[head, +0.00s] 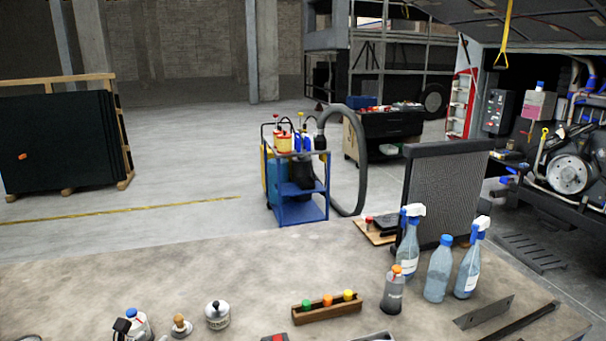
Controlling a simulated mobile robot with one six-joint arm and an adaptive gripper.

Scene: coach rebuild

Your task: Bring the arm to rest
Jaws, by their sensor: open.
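My arm and my gripper do not show in the head view, so I cannot see how they stand. In front of me is a workbench (220,270) with a worn, pale top. A wooden block (327,308) holds a green, an orange and a yellow piece. Several items at the bottom edge are cut off by the frame.
Spray bottles (410,245), a clear bottle (438,268) and an orange-capped bottle (394,290) stand at the right, near a dark radiator (445,190). Flat metal strips (484,312) lie at the right corner. The bench's left middle is clear. A blue cart (298,190) stands beyond.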

